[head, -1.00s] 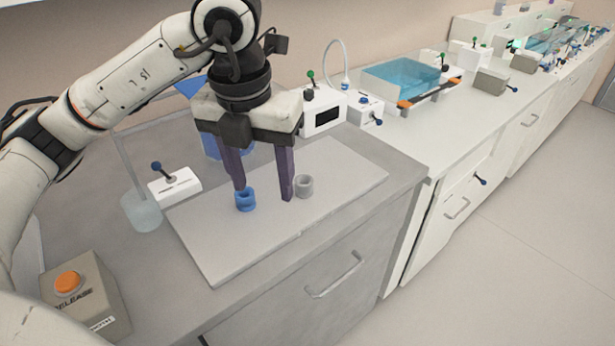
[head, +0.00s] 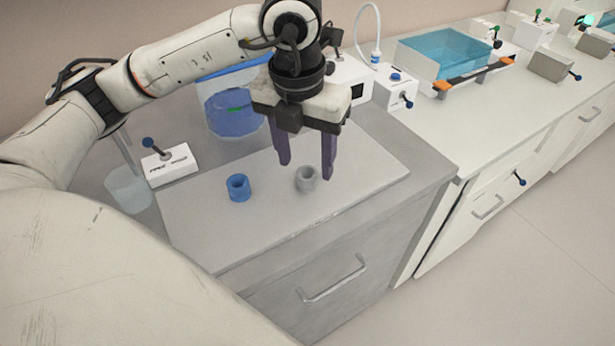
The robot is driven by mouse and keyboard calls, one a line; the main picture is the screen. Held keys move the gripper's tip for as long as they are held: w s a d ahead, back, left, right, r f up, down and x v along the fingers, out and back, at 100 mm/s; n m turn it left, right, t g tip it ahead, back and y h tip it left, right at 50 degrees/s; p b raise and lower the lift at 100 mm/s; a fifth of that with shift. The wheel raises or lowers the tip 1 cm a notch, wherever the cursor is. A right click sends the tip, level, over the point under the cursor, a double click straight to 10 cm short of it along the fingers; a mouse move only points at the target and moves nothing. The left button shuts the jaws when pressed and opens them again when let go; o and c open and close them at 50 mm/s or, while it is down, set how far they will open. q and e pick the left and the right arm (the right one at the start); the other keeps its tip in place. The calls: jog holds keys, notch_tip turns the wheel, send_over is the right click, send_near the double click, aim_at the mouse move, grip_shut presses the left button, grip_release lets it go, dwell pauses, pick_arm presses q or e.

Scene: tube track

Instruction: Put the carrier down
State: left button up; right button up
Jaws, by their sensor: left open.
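Two short, hollow cylinders stand upright on a pale grey mat (head: 205,240) on the near counter. One is blue (head: 238,188), on the left of the mat; the other is grey (head: 307,180), to its right. I cannot tell which of them is the carrier. My left gripper (head: 306,169) points down over the mat with its two dark purple fingers apart and nothing seen gripped. The grey cylinder shows in the gap between the fingertips; I cannot tell whether they touch it. The blue cylinder stands clear of the fingers. My right gripper is not in view.
A white lever box (head: 167,165) and a clear beaker (head: 128,188) stand left of the mat. A vessel of blue liquid (head: 233,115) is behind it. White devices (head: 391,88) and a blue-topped tank (head: 445,55) stand farther right. The mat's front is clear.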

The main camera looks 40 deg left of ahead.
aim_at(306, 171)
pick_arm(q)
jog(key=f, duration=0.4)
jog(key=shift+w+a+f, duration=0.1)
jog(key=shift+w+a, duration=0.1)
jog(key=shift+w, duration=0.15)
jog(key=c, duration=1.2)
